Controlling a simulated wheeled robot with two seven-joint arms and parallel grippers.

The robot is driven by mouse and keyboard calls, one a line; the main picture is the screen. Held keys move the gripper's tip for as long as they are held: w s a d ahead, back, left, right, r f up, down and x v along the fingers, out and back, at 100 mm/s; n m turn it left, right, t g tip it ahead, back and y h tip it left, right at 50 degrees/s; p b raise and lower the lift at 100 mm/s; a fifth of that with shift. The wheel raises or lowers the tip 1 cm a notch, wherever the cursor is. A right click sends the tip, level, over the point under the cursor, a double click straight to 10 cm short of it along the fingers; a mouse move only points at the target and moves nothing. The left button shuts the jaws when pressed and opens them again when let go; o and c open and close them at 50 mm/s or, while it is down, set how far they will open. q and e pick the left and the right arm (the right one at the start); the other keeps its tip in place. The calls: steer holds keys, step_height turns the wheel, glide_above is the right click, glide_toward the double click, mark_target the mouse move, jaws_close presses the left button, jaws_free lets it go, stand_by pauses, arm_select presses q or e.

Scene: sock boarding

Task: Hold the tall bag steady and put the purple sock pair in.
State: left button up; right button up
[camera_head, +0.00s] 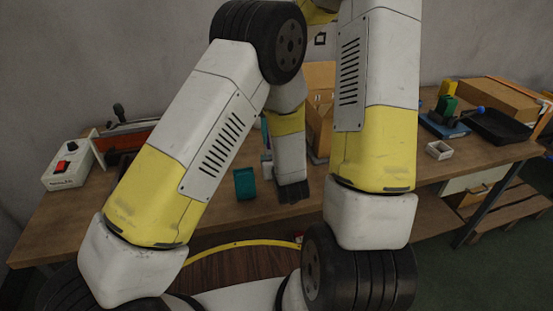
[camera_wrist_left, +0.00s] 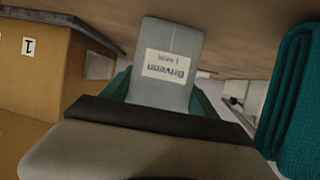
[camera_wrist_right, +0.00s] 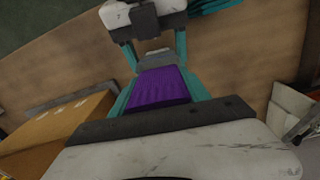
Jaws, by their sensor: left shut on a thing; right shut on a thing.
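A grey thing with a white printed label (camera_wrist_left: 170,38), which I take for the tall bag, is between the teal fingers of my left gripper (camera_wrist_left: 160,92). My left gripper is shut on it. In the right wrist view its grey end (camera_wrist_right: 154,59) shows beyond the purple sock pair (camera_wrist_right: 158,86). The ribbed purple pair is between the teal fingers of my right gripper (camera_wrist_right: 158,98), which is shut on it. I cannot tell whether any of the pair is inside the bag. In the head view my right arm hides the right gripper, the bag and the purple pair.
A teal knitted bundle (camera_wrist_left: 297,95) stands close to the left gripper; it also shows on the wooden table (camera_head: 215,208) in the head view (camera_head: 244,183). A brown cardboard box (camera_head: 319,85) stands behind. A switch box (camera_head: 70,164) is at left; a black tray (camera_head: 497,126) at right.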

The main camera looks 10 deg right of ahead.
steer(key=shift+f, duration=0.7)
steer(key=o, duration=1.5)
steer(key=shift+c, duration=0.2)
step_height(320, 180, up, 12)
steer(key=shift+f, duration=0.1)
arm_select(q)
steer(key=o, duration=1.4)
